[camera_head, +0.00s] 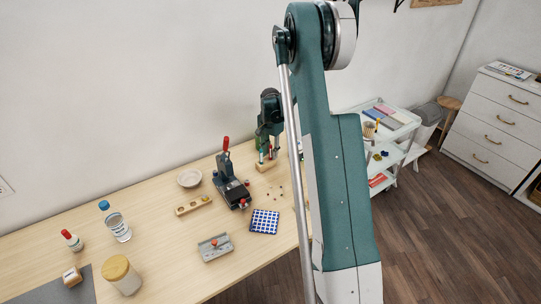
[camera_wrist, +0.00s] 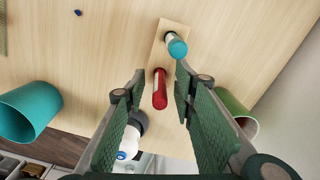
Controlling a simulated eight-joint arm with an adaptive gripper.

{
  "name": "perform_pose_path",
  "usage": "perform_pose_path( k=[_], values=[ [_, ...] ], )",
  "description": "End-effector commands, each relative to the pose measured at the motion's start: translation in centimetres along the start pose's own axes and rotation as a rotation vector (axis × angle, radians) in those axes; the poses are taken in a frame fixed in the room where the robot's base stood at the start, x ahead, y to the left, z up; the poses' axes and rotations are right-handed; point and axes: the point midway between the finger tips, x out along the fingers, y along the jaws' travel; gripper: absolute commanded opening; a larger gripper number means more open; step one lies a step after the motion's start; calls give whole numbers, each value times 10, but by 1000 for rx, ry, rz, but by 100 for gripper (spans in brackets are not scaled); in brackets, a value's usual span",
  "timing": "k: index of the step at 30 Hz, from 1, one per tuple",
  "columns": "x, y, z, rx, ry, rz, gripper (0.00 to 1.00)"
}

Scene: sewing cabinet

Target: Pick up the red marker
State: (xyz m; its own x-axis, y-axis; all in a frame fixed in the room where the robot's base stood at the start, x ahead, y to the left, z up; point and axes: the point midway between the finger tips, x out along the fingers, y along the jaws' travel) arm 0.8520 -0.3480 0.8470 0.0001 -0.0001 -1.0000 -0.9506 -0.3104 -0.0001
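The red marker (camera_wrist: 160,92) stands in a wooden block (camera_wrist: 170,30), seen from above in the wrist view. A teal marker (camera_wrist: 176,47) stands in the same block beyond it. My gripper (camera_wrist: 158,81) is open, with one finger on each side of the red marker and a visible gap on both sides. In the head view my gripper (camera_head: 268,153) is at the wooden block (camera_head: 267,164) near the back right of the table. The red marker is hard to make out there.
In the wrist view a teal cup (camera_wrist: 28,110) is at left, a green cup (camera_wrist: 240,112) at right behind the finger, and a dark-and-white bottle-like object (camera_wrist: 132,135) below. In the head view a black press with a red handle (camera_head: 231,180) and a blue-white grid (camera_head: 264,222) stand nearby.

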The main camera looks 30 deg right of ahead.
Motion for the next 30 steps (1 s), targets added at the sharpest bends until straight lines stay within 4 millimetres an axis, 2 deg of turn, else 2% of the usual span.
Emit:
perform_pose_path(
  k=[9, 15, 30],
  values=[
    [0, 0, 0, 0, 0, 0, 27],
    [0, 0, 0, 0, 0, 0, 3],
    [-6, 0, 0, 0, 0, 0, 3]
  ],
)
